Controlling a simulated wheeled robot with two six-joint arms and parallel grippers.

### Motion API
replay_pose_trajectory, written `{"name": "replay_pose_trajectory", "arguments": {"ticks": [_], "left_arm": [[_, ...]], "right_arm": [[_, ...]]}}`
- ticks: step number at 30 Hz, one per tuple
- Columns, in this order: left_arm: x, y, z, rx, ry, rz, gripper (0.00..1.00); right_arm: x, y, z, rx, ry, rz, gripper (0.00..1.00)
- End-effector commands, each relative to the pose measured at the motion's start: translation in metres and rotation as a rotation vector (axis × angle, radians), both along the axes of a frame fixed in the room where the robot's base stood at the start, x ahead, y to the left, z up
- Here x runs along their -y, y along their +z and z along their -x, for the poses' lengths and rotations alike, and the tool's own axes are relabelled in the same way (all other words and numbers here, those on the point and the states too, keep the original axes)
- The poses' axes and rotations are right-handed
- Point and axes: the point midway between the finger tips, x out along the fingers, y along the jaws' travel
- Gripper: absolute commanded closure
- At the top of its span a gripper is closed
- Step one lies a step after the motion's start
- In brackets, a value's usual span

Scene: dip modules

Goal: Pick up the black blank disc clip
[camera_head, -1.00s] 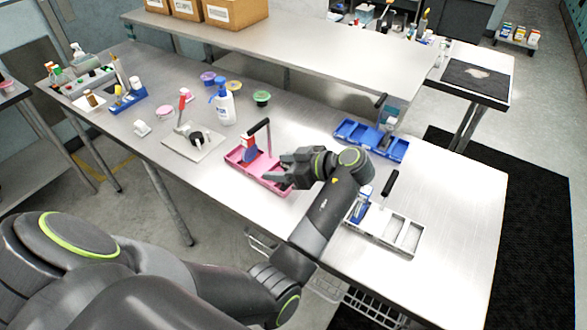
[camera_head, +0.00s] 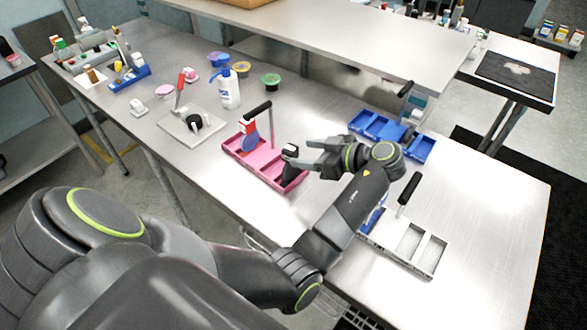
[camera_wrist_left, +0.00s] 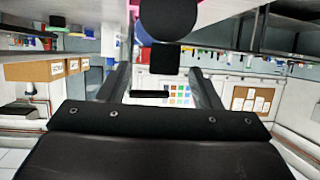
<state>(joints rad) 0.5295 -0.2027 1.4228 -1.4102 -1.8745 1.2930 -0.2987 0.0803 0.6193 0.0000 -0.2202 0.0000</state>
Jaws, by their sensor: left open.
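The black blank disc clip (camera_head: 290,151) stands at the right end of the pink tray (camera_head: 262,172) in the head view. In the wrist view it looks like a large dark disc (camera_wrist_left: 168,18) with a small black block below it, ahead of the fingers. My left gripper (camera_head: 312,157) is open and empty, just right of the clip, its fingers pointing left toward it. In the wrist view the two fingers (camera_wrist_left: 160,85) stand apart with a gap between them. My right gripper is not in view.
In the pink tray's left part stands a red and blue clip (camera_head: 249,132) near a black upright handle. A blue tray (camera_head: 420,150) lies behind my gripper, and a white tray (camera_head: 430,262) lies in front. A pump bottle (camera_head: 229,92) and a grey plate (camera_head: 180,127) stand left.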

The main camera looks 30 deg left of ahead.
Motion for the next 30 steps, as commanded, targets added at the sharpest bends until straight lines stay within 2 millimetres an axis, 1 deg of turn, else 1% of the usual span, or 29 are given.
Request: {"name": "replay_pose_trajectory", "arguments": {"ticks": [1,3,8,11,14,15,18,21,26,27,30], "left_arm": [[-0.006,0.001,0.001,-0.002,0.001,-0.003,0.42],[-0.013,-0.001,0.001,-0.003,0.002,-0.003,0.42],[-0.026,-0.006,0.002,-0.004,0.002,-0.003,0.42],[-0.037,-0.009,0.003,-0.004,0.003,-0.003,0.42],[-0.048,-0.014,0.004,-0.004,0.002,-0.002,0.42],[-0.054,-0.017,0.004,-0.005,0.001,-0.004,0.42],[-0.063,-0.022,0.004,-0.003,0.001,-0.002,0.42],[-0.066,-0.025,0.004,-0.001,0.001,0.0,0.42],[-0.066,-0.026,0.004,-0.001,0.0,0.0,0.42],[-0.066,-0.026,0.004,-0.001,0.0,0.0,0.43],[-0.065,-0.026,0.004,-0.001,0.0,0.0,0.56]], "right_arm": [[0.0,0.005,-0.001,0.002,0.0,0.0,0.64],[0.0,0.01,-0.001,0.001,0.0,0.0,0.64],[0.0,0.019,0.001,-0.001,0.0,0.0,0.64],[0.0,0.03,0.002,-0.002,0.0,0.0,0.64],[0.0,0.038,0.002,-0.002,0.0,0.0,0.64],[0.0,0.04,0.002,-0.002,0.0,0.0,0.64],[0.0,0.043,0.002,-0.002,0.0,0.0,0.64],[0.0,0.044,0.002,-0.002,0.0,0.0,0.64],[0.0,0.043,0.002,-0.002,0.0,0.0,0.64],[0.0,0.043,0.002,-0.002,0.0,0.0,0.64],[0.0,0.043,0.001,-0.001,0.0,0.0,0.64]]}}
